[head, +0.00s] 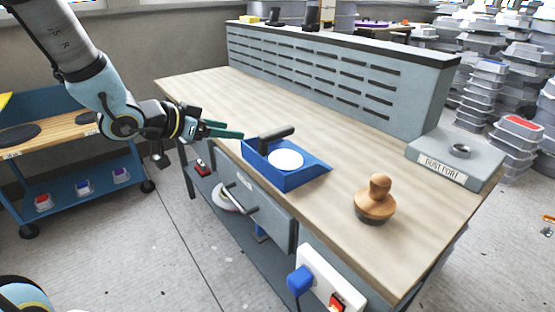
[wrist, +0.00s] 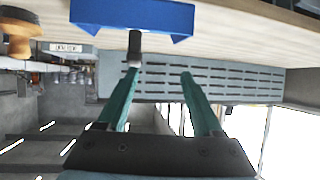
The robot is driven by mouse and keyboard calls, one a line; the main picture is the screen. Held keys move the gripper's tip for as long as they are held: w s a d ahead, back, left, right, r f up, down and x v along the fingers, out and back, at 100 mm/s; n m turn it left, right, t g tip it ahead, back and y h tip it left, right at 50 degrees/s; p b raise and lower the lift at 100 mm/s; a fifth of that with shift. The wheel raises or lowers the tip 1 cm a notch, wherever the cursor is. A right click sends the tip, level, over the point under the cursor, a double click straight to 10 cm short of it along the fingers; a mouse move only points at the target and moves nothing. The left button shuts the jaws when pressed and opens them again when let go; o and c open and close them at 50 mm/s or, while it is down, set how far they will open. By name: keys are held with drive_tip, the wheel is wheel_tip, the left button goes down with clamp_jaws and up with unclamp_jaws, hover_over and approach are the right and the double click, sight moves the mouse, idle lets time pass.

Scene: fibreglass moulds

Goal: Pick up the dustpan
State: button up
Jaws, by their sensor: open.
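The blue dustpan (head: 290,181) sits on the wooden bench top near its front edge, with a round white disc (head: 286,159) in it. Its dark handle (head: 275,138) points up and to the right in the head view. My gripper (head: 240,133) is open and empty, just left of the dustpan. In the wrist view the blue dustpan (wrist: 132,14) is at the top. Its handle (wrist: 134,45) reaches down close to the tip of the left finger of my gripper (wrist: 160,72); I cannot tell if they touch.
A wooden-handled brush (head: 375,202) stands right of the dustpan on the bench (head: 330,215). A grey dust port box (head: 455,160) is at the right end. A slotted grey panel (head: 335,75) rises along the back. The bench top behind the dustpan is clear.

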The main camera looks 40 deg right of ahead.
sight(276, 130)
drive_tip(key=s+d, duration=0.1)
drive_tip(key=d, duration=0.1)
drive_tip(key=s+d+m+g, duration=0.1)
drive_tip(key=d, duration=0.1)
drive_tip(key=s+d+f+g+h, duration=0.1)
drive_tip(key=s+d, duration=0.1)
drive_tip(key=d, duration=0.1)
drive_tip(key=shift+m+p, duration=0.3)
drive_tip(key=shift+w+p+x, duration=0.15)
drive_tip(key=shift+p+x, duration=0.35)
drive_tip(key=shift+x, duration=0.95)
drive_tip(key=shift+w+p+x, duration=0.1)
drive_tip(key=shift+p+x, duration=0.4)
drive_tip(key=shift+x, duration=0.95)
drive_tip(key=shift+r, duration=0.1)
drive_tip(key=shift+c, duration=0.2)
clamp_jaws()
